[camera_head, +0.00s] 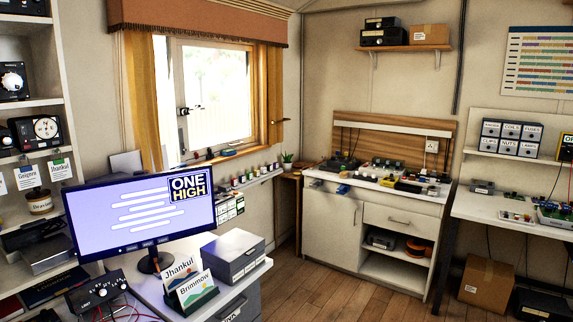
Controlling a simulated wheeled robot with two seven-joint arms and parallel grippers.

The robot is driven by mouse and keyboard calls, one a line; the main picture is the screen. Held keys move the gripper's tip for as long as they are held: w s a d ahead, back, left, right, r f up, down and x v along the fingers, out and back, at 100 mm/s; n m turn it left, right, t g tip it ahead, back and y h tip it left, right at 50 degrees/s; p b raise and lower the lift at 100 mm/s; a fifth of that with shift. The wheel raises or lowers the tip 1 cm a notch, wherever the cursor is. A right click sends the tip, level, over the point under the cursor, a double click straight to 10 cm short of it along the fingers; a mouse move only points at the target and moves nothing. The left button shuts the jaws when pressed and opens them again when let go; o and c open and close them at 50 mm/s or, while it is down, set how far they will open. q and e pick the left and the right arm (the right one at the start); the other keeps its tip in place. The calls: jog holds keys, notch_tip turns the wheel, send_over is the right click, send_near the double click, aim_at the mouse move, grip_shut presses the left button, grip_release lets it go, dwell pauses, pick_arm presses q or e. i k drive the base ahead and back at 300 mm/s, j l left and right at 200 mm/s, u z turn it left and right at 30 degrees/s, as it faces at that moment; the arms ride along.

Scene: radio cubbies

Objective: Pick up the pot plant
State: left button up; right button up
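A small pot plant (287,161) with green leaves in a light pot stands in the corner. It is at the right end of the ledge below the window, left of the white workbench. Its lower part is small and hard to make out. Neither of my grippers shows in the head view.
A desk with a monitor (140,217), a grey box (233,256) and name cards (190,290) fills the front left. A white workbench (379,226) stands at the back, and a table (515,215) at the right. The wooden floor (345,296) between them is clear.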

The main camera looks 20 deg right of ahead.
aim_at(286, 164)
jog(key=i+l, duration=0.1)
jog(key=l, duration=0.2)
jog(key=i+l+z, duration=0.1)
jog(key=l, duration=0.25)
jog(key=i+l+z, duration=0.25)
jog(key=i+l, duration=0.15)
jog(key=i+l+z, duration=0.3)
jog(key=i, duration=0.2)
jog(key=i+l+z, duration=0.25)
jog(key=i, duration=0.95)
jog(key=i+l, duration=0.15)
jog(key=i, duration=0.6)
jog(key=i+j+u, duration=0.15)
jog(key=i+u, duration=0.25)
jog(key=i, duration=1.05)
jog(key=i+j+z, duration=0.15)
jog(key=i, duration=0.2)
jog(key=i+j+z, duration=0.1)
jog(key=i, duration=0.25)
jog(key=j, duration=0.1)
